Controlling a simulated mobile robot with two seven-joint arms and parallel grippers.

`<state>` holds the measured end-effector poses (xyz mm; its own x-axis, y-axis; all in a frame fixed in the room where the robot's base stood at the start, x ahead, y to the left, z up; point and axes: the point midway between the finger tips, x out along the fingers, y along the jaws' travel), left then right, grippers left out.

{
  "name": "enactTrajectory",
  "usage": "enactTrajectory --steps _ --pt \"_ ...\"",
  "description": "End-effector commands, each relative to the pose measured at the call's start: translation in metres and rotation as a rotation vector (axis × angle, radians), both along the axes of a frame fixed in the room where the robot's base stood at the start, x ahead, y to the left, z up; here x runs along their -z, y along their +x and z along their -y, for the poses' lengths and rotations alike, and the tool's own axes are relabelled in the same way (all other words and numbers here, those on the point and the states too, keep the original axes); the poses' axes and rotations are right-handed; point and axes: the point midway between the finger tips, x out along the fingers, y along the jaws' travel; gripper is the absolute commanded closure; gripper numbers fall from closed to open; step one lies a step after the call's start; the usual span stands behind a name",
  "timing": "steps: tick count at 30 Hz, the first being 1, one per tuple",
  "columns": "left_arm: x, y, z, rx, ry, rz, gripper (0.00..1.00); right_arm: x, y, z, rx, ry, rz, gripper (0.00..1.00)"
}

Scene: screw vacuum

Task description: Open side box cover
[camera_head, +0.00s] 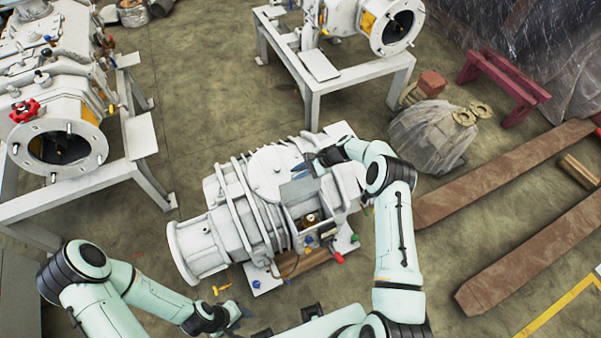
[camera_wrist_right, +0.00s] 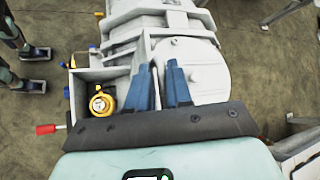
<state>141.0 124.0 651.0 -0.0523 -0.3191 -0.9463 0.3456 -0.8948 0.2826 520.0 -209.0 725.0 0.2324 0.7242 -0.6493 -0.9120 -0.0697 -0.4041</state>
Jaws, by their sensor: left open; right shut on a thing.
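The white vacuum pump (camera_head: 262,200) lies in the middle of the head view. Its side box (camera_head: 318,236) is uncovered at the front, and a yellow-rimmed gauge (camera_wrist_right: 103,103) shows inside it in the right wrist view. The grey cover (camera_head: 298,191) is tilted up on the pump-body side of the opening. My right gripper (camera_head: 318,163) is at the cover's upper edge, its blue fingers shut on it; in the right wrist view the fingers (camera_wrist_right: 160,88) hide most of the cover. My left gripper (camera_head: 241,313) is open and empty, low in front of the pump, partly hidden by its own wrist.
Two more machines, a left one (camera_head: 50,125) and a back one (camera_head: 340,20), stand on white frames. A red-handled part (camera_head: 338,257) and blue knobs stick out by the box. Rusty beams (camera_head: 520,165) and a wrapped bundle (camera_head: 430,135) lie right.

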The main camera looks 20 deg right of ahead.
Motion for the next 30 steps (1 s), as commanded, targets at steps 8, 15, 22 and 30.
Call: enactTrajectory --steps 8,15,22,30 --pt "0.0 0.0 0.0 0.0 0.0 0.0 0.57 -0.001 0.002 -0.001 0.006 0.001 0.006 1.0" --pt "0.0 0.0 0.0 0.0 0.0 0.0 0.57 0.0 0.001 -0.002 0.002 0.001 0.002 0.68" --pt "0.0 0.0 0.0 0.0 0.0 0.0 0.57 0.002 -0.001 -0.001 -0.001 0.0 -0.002 0.68" --pt "0.004 -0.003 0.0 0.0 0.0 -0.003 0.57 -0.01 -0.005 0.015 0.003 -0.002 0.0 0.68"
